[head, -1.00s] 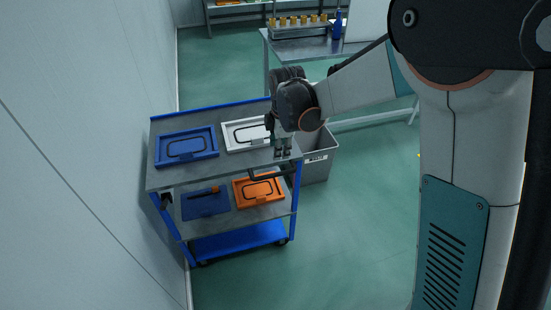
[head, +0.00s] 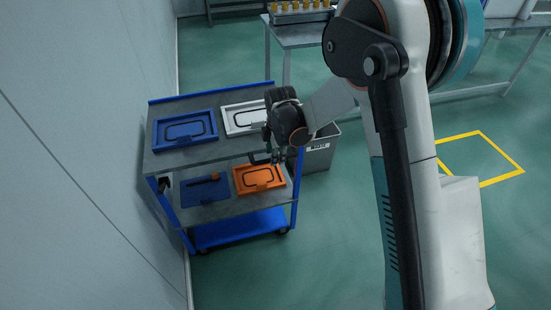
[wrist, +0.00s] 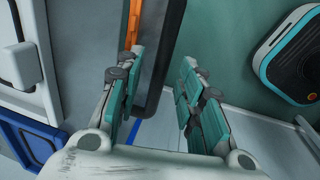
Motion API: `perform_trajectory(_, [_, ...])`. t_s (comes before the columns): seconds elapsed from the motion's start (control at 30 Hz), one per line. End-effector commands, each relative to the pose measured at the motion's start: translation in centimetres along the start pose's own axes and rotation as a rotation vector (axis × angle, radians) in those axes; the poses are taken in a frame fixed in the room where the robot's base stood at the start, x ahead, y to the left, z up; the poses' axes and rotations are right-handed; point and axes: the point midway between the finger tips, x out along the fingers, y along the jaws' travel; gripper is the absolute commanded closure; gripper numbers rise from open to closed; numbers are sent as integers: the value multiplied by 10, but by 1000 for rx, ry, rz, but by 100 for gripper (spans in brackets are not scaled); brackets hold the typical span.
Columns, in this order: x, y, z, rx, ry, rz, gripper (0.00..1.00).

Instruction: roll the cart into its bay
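The cart (head: 214,158), grey-shelved with blue posts, stands at the left near the wall. It bears blue, white and orange trays. Its dark handle (head: 260,158) sticks out at the near right end. My gripper (head: 283,157) is at that end, partly hidden by my wrist in the head view. In the wrist view, my gripper (wrist: 157,98) has its teal-padded fingers apart. A dark bar (wrist: 158,55), seemingly the handle, runs between them, nearer the left finger; I see no grip on it. A yellow floor outline (head: 501,151), seemingly the bay, lies at the right, empty where visible and partly hidden by my arm.
A grey bin (head: 320,152) stands just right of the cart. A metal table (head: 300,38) with a rack of yellow-topped items stands behind. The wall (head: 90,130) is close on the cart's left. Green floor is clear in front of the cart.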

Motion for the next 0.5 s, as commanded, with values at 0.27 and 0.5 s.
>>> perform_trajectory(0.27, [13, 0, 0, 0, 0, 0, 65])
perform_trajectory(0.5, [13, 0, 0, 0, 0, 0, 74])
